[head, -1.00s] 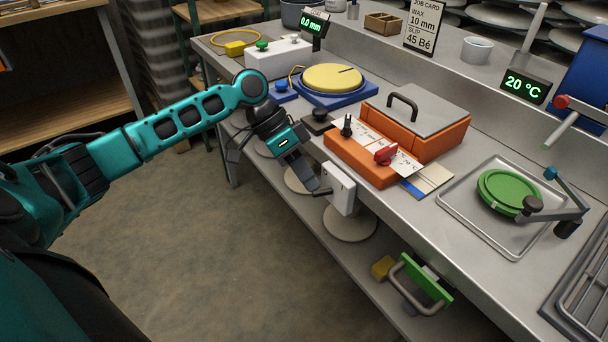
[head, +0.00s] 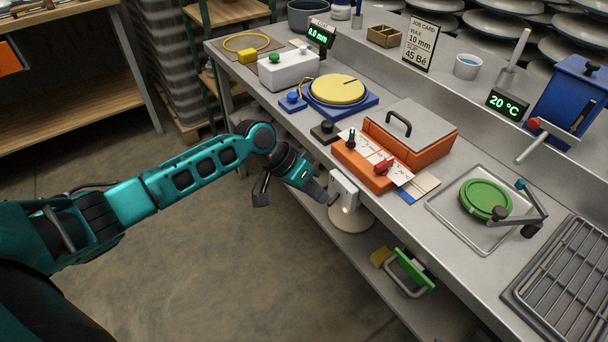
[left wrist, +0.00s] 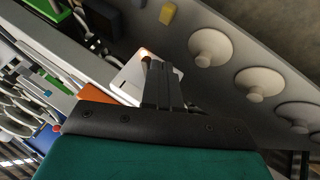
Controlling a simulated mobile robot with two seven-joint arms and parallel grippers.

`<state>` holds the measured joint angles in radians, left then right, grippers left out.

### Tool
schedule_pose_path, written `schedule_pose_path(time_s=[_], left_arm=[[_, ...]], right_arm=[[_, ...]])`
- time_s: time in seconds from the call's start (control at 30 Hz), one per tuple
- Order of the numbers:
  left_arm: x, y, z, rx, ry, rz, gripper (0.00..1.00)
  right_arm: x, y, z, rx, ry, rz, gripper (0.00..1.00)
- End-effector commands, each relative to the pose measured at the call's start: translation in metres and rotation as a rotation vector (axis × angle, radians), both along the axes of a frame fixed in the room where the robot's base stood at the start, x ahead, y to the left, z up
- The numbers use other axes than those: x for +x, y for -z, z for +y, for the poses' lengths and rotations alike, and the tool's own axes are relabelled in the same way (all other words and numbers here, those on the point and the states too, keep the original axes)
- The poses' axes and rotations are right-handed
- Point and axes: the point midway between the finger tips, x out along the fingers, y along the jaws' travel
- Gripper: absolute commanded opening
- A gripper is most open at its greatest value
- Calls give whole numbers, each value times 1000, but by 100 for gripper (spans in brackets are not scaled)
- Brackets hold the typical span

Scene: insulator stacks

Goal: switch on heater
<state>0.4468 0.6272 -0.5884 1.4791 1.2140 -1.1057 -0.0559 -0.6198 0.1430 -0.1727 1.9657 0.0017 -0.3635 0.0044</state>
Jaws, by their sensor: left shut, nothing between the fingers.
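The orange heater box (head: 412,150) with a grey lid and black handle stands on the bench. A black knob (head: 350,138) and a red knob (head: 384,166) sit on its front panel. A white switch box (head: 343,188) is fixed to the bench's front edge below it, with a small warm light glowing low on its face. The white box (left wrist: 128,82) and the glow also show in the left wrist view. My left gripper (head: 324,197) is shut and empty, close at the left of the switch box; I cannot tell whether it touches. My right gripper is not in view.
A display (head: 508,103) reads 20 °C. A grey tray (head: 447,212) with a green disc and a crank sits at right, near a wire rack (head: 568,285). The floor (head: 215,285) in front is clear.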

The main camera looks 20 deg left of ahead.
Motion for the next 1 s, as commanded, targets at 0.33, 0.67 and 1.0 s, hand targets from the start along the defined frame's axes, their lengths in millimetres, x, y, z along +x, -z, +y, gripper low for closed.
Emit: schedule_pose_path(time_s=[0.33,0.67,1.0], left_arm=[[4,1,1,1,5,-3,0],[17,1,2,1,5,-2,0],[17,1,2,0,6,-2,0]], right_arm=[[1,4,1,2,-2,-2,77],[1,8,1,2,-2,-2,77],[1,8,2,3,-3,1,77]])
